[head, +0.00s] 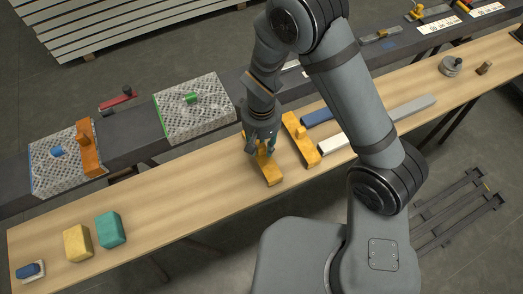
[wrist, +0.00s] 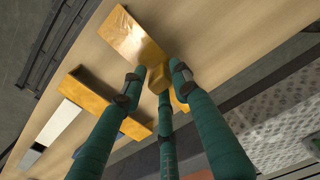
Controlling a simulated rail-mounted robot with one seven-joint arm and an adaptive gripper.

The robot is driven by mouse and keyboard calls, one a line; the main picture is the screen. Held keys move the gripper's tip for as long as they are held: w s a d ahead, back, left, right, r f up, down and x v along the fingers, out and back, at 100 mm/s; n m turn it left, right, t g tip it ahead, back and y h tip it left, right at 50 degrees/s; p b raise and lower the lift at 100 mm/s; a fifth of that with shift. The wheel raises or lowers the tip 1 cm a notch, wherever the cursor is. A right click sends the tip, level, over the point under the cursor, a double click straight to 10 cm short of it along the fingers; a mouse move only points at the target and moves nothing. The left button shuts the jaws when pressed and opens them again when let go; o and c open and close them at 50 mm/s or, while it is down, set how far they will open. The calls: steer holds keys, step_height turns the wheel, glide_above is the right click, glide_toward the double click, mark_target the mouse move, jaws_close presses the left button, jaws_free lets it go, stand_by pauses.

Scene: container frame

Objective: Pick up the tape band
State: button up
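My gripper (head: 264,150) is over a yellow-orange block-like tool with a knob handle (head: 271,175) on the wooden bench. In the wrist view, the green fingers of my gripper (wrist: 160,85) stand around the knob of this tool (wrist: 133,35). The gaps between fingertips and knob look small, and I cannot tell if they press on it. The tool rests on or very near the bench. No thing is clearly marked as the tape band; a grey round coil-like item (head: 451,66) sits at the bench's far right, well away from my gripper.
A similar orange tool (head: 300,140) lies just right of my gripper, beside a blue bar (head: 316,117) and white bar (head: 336,144). Teal (head: 111,229) and yellow (head: 77,243) blocks lie at left. Bench between blocks and gripper is clear.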

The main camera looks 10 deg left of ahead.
steer(key=c, duration=0.6)
